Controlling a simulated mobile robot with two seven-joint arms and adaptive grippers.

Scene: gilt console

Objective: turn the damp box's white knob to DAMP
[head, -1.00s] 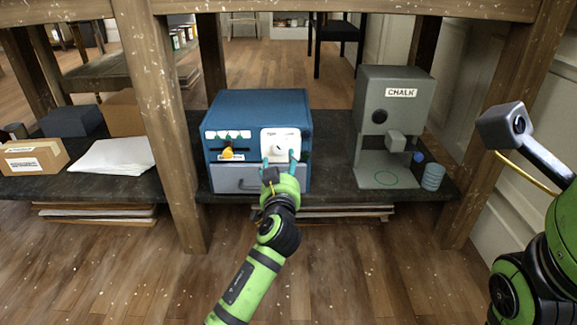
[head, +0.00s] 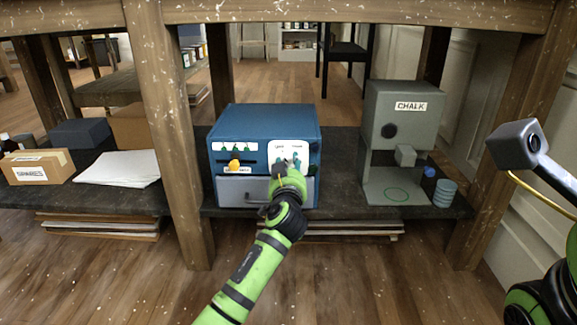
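The damp box is a blue case (head: 265,120) with a grey drawer front, on the dark lower shelf. Its white panel (head: 301,147) is at the front right, with small marks too blurred to read. My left gripper (head: 287,163) is at this panel, its teal fingertips at the panel's lower part. The white knob is mostly hidden by the fingers, so its pointing direction and whether they grip it cannot be told. My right arm shows at the right edge, away from the box; its fingers are not visible.
A grey CHALK machine (head: 397,115) stands right of the box, with a stack of blue-grey discs (head: 445,192) beside it. A wooden leg (head: 174,140) stands close to the box's left. White paper (head: 119,168) and cartons (head: 38,167) lie further left.

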